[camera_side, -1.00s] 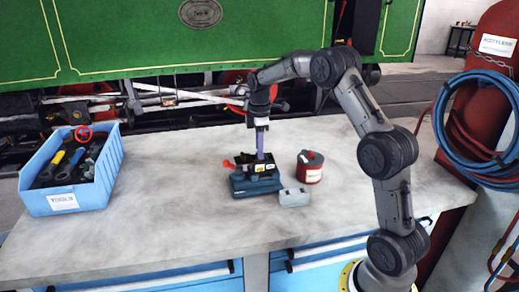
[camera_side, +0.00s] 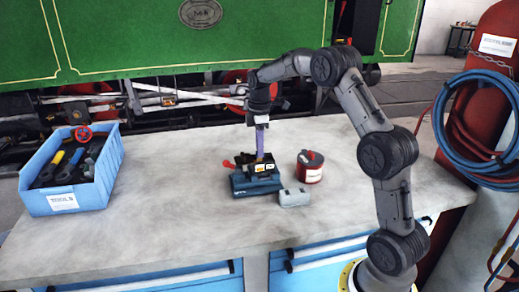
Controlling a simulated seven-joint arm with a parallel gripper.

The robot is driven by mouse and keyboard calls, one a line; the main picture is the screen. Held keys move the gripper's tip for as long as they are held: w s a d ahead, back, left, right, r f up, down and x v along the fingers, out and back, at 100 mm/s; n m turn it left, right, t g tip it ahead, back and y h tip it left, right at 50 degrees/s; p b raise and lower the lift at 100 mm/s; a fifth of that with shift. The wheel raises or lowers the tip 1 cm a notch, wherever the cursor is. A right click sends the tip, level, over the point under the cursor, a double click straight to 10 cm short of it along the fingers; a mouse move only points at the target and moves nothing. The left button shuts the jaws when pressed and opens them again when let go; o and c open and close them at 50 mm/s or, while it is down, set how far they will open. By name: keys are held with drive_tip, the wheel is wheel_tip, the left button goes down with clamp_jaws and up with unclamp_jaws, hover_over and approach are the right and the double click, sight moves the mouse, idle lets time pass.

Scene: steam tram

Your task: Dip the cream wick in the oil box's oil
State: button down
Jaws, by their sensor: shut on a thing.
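The oil box (camera_side: 255,187) is a dark teal box on the workbench, with black parts and small labels on top and a red piece at its left. My gripper (camera_side: 261,121) is above the box, pointing down, and is shut on a slim purple upright piece (camera_side: 260,140). The lower end of this piece reaches the top of the box and is hidden behind or inside its upper parts. I cannot make out the cream wick, nor the oil inside the box.
A red tin with a grey lid (camera_side: 310,168) stands right of the box. A small grey block (camera_side: 294,198) sits at its front right. A blue tool crate (camera_side: 88,188) is at the left. The bench (camera_side: 165,215) is clear between crate and box.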

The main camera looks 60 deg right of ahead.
drive_tip(key=shift+r, duration=3.4)
